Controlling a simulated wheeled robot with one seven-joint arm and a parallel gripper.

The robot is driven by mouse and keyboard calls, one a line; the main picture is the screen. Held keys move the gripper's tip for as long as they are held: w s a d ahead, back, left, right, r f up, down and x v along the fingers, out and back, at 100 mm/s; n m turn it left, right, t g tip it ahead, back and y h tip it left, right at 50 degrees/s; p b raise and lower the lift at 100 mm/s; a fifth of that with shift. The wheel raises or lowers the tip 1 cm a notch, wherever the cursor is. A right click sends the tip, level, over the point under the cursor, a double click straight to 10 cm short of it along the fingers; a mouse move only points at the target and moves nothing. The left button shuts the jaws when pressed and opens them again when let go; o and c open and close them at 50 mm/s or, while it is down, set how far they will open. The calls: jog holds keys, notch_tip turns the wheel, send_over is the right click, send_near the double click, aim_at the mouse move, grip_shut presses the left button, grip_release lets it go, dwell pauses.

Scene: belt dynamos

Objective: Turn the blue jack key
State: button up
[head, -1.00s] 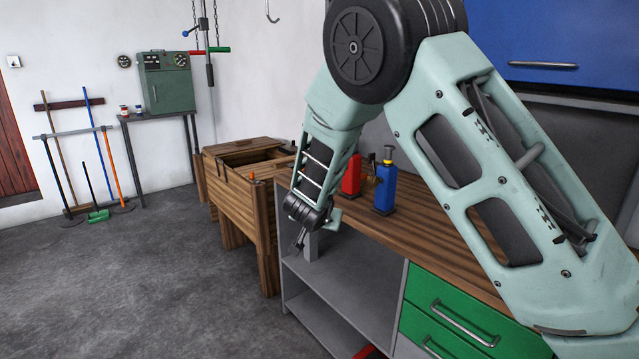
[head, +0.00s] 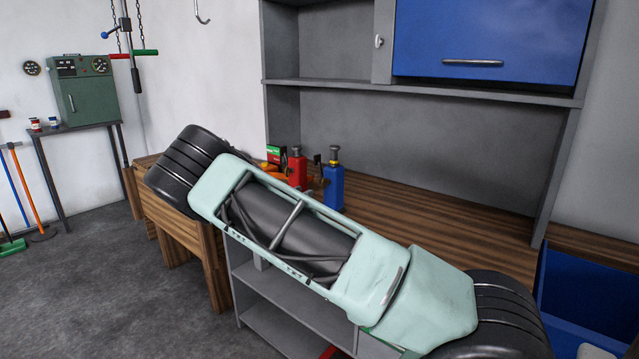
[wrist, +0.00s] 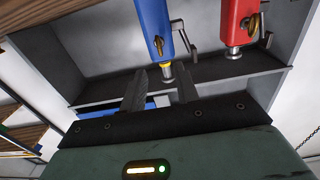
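The blue jack (head: 333,188) stands upright on the wooden workbench, right of the red jack (head: 297,170). In the wrist view the blue jack (wrist: 154,18) appears inverted, with its capped end pointing down toward my gripper (wrist: 161,82). A small brass piece (wrist: 158,43), perhaps its key, shows on the blue body, with a dark crank-like rod (wrist: 184,36) beside it. My gripper is open; the capped end shows between its fingertips, and I cannot tell whether they touch. In the head view my gripper is not visible.
The wooden workbench (head: 430,218) is clear right of the jacks. A grey shelf unit with a blue cabinet door (head: 490,40) rises behind it. An orange item and a green-red box (head: 274,154) stand near the red jack. A wooden crate bench (head: 190,238) is at left.

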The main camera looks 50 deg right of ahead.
aim_at(322, 184)
jog(key=d, duration=0.3)
jog(key=d+p, duration=0.1)
jog(key=d, duration=0.5)
jog(key=shift+w+d, duration=0.35)
grip_shut()
